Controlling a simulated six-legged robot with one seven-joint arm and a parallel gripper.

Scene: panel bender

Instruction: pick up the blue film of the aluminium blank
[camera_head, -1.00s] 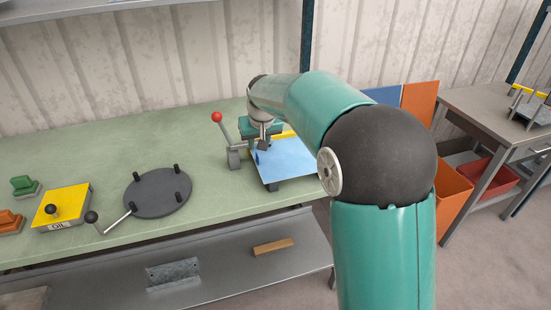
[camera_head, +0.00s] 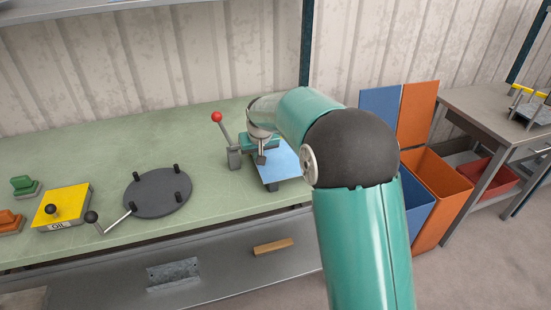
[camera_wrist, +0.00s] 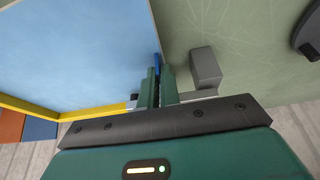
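The blue film (camera_head: 282,162) lies as a flat light-blue sheet on the aluminium blank at the right end of the green bench. It fills the left of the wrist view (camera_wrist: 75,50). A small dark-blue tab (camera_wrist: 157,61) stands at its edge. My gripper (camera_wrist: 158,76) is over this edge, its two green fingers close together with the tab between their tips. It looks shut on the tab. In the head view my gripper (camera_head: 261,157) is at the sheet's left edge and its fingertips are hard to make out. The metal of the blank is hidden under the film.
A clamp lever with a red knob (camera_head: 216,117) stands just left of the sheet. A grey block (camera_wrist: 205,68) is close to my fingers. A dark round plate with pegs (camera_head: 158,194) and a yellow OIL box (camera_head: 62,206) are further left. Blue and orange bins (camera_head: 435,190) stand right.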

